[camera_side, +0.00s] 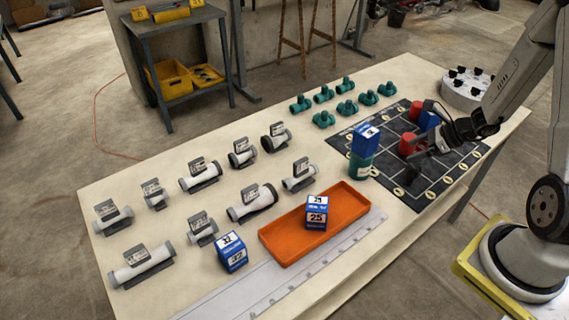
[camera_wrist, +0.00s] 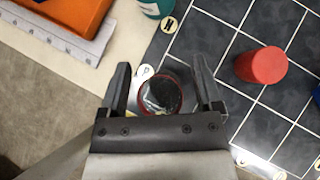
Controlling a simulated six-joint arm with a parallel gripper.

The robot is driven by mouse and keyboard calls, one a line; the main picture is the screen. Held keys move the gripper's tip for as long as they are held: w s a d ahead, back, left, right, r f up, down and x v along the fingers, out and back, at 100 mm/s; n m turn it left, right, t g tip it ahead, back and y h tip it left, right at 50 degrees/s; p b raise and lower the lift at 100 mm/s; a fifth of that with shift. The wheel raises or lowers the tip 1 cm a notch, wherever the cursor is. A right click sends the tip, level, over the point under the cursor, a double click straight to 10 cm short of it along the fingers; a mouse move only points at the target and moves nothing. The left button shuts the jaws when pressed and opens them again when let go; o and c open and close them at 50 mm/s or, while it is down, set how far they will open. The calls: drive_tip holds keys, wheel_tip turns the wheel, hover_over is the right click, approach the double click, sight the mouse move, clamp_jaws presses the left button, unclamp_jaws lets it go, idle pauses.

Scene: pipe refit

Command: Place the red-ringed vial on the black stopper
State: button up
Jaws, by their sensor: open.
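A round red-rimmed thing with a dark, glossy middle (camera_wrist: 163,95), which looks like the red-ringed vial from above, lies between the fingers of my gripper (camera_wrist: 162,88) in the wrist view, beside the "P" mark. The fingers are open, with a gap on each side of it. I cannot tell whether the dark middle is a stopper or the mat. Several black pieces (camera_side: 461,70), possibly stoppers, stand on a round whitish base (camera_side: 462,98) at the back right.
Red cylinders (camera_side: 407,143) and a blue block (camera_side: 428,120) stand on the gridded dark mat (camera_side: 396,184). An orange tray (camera_side: 282,247), pipe pieces and green fittings (camera_side: 323,119) fill the table farther left.

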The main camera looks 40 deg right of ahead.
drive_tip(key=shift+v, duration=3.8)
drive_tip(key=shift+a, duration=0.1)
drive_tip(key=shift+w+a+n+g, duration=0.15)
drive_tip(key=shift+a+n+g, duration=0.15)
drive_tip(key=shift+a+n, duration=0.3)
drive_tip(key=a+r+n+g+h, duration=0.2)
drive_tip(key=a+n, duration=0.8)
drive_tip(key=n, duration=0.4)
drive_tip(key=a+r+n+g+h, duration=0.2)
drive_tip(key=a+n, duration=0.9)
drive_tip(key=n, duration=0.3)
drive_tip(key=shift+w+h, duration=0.2)
drive_tip(key=shift+h, duration=0.2)
